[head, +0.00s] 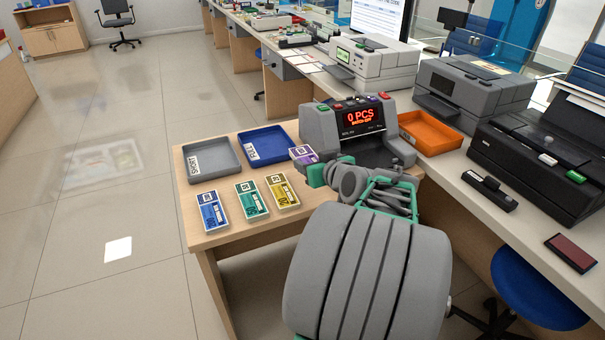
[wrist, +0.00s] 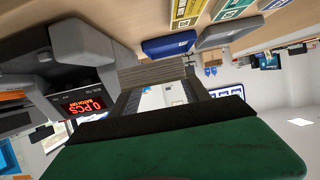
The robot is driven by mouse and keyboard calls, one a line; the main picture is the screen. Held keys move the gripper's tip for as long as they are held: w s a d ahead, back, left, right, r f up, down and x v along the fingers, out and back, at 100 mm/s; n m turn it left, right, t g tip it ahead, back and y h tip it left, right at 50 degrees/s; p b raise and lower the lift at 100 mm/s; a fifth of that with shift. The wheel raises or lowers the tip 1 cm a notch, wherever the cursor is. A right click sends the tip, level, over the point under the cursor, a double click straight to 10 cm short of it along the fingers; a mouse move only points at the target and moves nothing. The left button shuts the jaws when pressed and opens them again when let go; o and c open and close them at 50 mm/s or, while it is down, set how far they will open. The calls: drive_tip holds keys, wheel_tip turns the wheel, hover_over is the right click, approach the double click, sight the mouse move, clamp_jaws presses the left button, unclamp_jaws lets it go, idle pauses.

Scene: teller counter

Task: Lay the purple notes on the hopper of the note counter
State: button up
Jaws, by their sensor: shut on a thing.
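The purple notes (head: 303,154) are a small banded bundle held at my gripper's tip in the head view, in front of the note counter's left side. My gripper (head: 317,171) is shut on them, with its green finger partly covering them. The grey note counter (head: 320,128) stands at the table's back right, its red display reading 0 PCS. My forearm hides part of its lower front. In the wrist view, the layered grey edge of the bundle (wrist: 155,75) shows beyond the dark finger pad, and the counter (wrist: 75,62) is at left. I cannot tell whether the bundle touches the counter.
Blue, green and yellow note bundles (head: 211,210) (head: 251,200) (head: 282,191) lie at the table's front. A grey tray (head: 191,174) and a blue tray (head: 254,133) stand behind them. An orange tray (head: 457,140) is right of the counter, with black and grey machines beyond.

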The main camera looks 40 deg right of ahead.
drive_tip(key=w+d+f, duration=0.1)
drive_tip(key=w+f, duration=0.1)
drive_tip(key=w+d+f, duration=0.1)
drive_tip(key=w+f, duration=0.1)
drive_tip(key=w+d+f+b, duration=0.1)
drive_tip(key=w+d+f, duration=0.1)
drive_tip(key=shift+w+f, duration=0.25)
drive_tip(key=shift+f, duration=0.15)
drive_tip(key=f, duration=0.3)
drive_tip(key=shift+w+d+f+b, duration=0.2)
drive_tip(key=shift+f+b, duration=0.1)
drive_tip(key=o, duration=1.4)
drive_tip(key=shift+f, duration=0.1)
drive_tip(key=shift+o, duration=0.2)
